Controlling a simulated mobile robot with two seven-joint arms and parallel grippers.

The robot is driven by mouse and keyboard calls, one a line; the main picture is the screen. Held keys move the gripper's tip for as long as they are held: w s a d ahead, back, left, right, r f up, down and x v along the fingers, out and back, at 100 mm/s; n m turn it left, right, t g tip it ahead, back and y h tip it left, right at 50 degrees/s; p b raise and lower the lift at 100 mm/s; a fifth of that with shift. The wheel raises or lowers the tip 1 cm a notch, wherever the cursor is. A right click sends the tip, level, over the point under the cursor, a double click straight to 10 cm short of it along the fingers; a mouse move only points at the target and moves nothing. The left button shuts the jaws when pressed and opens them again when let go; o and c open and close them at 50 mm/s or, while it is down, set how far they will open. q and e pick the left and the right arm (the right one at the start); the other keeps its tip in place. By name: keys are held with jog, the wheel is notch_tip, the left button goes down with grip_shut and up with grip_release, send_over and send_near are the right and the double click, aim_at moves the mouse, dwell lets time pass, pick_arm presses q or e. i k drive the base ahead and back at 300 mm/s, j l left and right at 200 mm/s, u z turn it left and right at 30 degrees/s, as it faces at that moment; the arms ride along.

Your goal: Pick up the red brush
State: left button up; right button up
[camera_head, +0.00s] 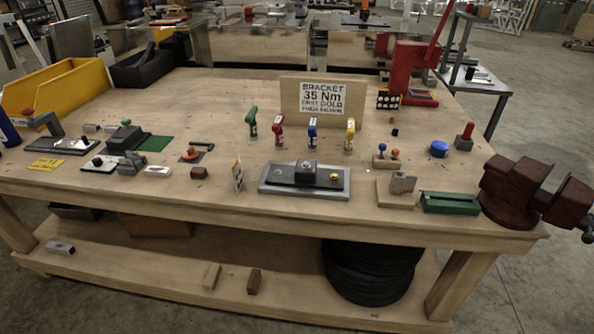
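A small upright red-handled item (278,129), which looks like the red brush, stands in the middle of the wooden workbench (225,112). It is in a row with similar green (252,121), blue (312,131) and yellow (349,133) items, green to its left and blue to its right. A pale label shows on its lower part; its finer shape is too small to tell. Neither of my grippers is in view.
A sign board (322,98) stands behind the row. A grey plate with a black block (304,178) lies in front. A dark red vise (515,190) is at the right corner, a red press (408,72) at back right, and a yellow bin (62,88) at left.

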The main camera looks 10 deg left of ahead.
aim_at(470, 126)
jog(key=i+l, duration=0.1)
jog(key=l, duration=1.6)
jog(key=i+l+u, duration=0.1)
jog(key=l, duration=1.6)
